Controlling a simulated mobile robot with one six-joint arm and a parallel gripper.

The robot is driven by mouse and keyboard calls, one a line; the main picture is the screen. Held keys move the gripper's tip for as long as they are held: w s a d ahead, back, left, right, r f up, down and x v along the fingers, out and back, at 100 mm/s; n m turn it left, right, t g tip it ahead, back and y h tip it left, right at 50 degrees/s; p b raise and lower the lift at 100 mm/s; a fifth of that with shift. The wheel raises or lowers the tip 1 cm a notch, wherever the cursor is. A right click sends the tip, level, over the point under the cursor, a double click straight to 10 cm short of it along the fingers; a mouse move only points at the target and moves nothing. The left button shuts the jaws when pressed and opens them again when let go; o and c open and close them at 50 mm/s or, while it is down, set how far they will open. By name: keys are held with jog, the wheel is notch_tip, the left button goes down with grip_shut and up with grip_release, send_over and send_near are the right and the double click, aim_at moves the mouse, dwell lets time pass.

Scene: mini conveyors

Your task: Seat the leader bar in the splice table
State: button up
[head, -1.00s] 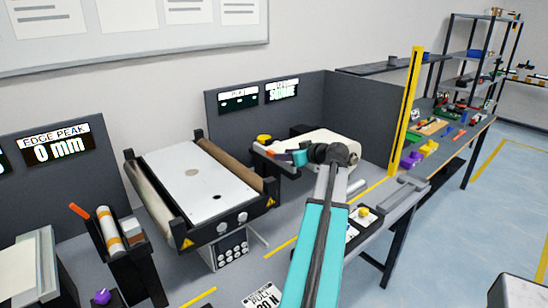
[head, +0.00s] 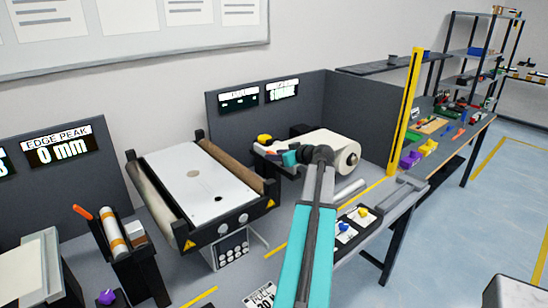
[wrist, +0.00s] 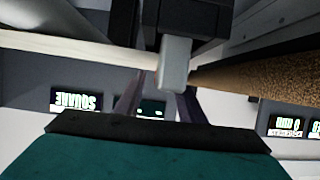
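My gripper (head: 274,154) is at the left end of a white roll (head: 325,149), beside the machine with the pale flat top. It is small and partly hidden by my wrist in the head view. In the wrist view a dark body with one pale grey block shows at the top; I cannot tell the finger gap or whether anything is held. A pale bar (head: 349,190) lies on the bench right of my arm, but I cannot tell if it is the leader bar. A grey channelled fixture (head: 397,193) sits at the bench's right end; I cannot confirm it is the splice table.
The flat-topped machine (head: 193,182) has raised dark sides and a brown roller (head: 232,166). A yellow post (head: 405,120) stands at the right. Dark panels (head: 350,110) close off the back. Blue and yellow knobs (head: 344,226) sit right of my forearm. Open floor lies at the right.

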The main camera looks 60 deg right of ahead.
jog(key=shift+c, duration=0.4)
grip_shut()
jog(key=shift+r, duration=0.1)
dwell(0.3)
jog(key=shift+r+b, duration=0.8)
jog(key=shift+r, duration=0.75)
jog(key=s+a+r+b, duration=0.1)
jog(key=s+a+b, duration=0.3)
jog(key=s+a, duration=0.5)
jog(key=s, duration=0.4)
jog(key=shift+a+r, duration=0.15)
jog(key=shift+r, duration=0.15)
